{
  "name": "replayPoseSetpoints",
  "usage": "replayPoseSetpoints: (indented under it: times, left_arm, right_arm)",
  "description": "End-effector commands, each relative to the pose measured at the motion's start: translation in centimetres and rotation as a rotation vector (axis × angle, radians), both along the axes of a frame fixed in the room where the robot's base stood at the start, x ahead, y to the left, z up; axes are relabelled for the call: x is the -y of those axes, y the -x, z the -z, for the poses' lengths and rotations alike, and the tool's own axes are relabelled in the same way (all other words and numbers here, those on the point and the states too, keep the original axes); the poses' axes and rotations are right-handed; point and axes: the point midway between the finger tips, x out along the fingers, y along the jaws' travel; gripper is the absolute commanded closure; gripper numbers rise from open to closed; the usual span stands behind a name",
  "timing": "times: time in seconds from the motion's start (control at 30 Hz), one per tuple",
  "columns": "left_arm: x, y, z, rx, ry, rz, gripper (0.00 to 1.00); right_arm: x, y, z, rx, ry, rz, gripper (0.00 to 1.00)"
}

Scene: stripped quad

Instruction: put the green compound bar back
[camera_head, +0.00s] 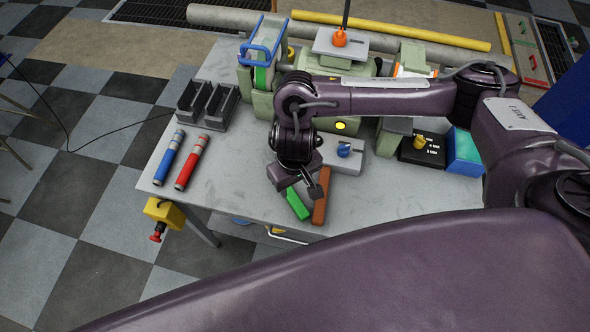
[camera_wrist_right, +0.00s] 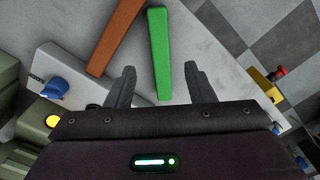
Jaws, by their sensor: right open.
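The green compound bar (camera_head: 297,204) lies on the grey workbench (camera_head: 245,180), close to the front edge. In the right wrist view the green bar (camera_wrist_right: 159,50) runs lengthwise, with its near end between the two fingers. My right gripper (camera_head: 299,188) hangs over the bar's far end, and in the wrist view my right gripper (camera_wrist_right: 160,82) is open with nothing held. I cannot tell its exact height above the bar. A brown-orange bar (camera_head: 321,196) lies just right of the green one; it also shows in the wrist view (camera_wrist_right: 117,35). My left gripper is not in view.
A green-grey machine (camera_head: 262,78) stands behind. A blue-knobbed block (camera_head: 344,154) sits near my gripper.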

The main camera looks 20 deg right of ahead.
Motion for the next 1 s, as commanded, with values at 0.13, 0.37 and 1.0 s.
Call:
replayPoseSetpoints:
  times: [0.13, 0.37, 1.0]
  left_arm:
    - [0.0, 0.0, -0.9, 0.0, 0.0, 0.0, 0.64]
    - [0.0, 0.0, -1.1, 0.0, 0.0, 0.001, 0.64]
    - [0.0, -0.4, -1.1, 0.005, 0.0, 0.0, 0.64]
  right_arm:
    - [0.0, -0.1, -2.3, 0.001, 0.001, -0.001, 0.51]
    - [0.0, 0.0, -3.3, -0.001, 0.001, 0.0, 0.51]
    - [0.0, 0.1, -3.2, -0.002, 0.0, 0.0, 0.51]
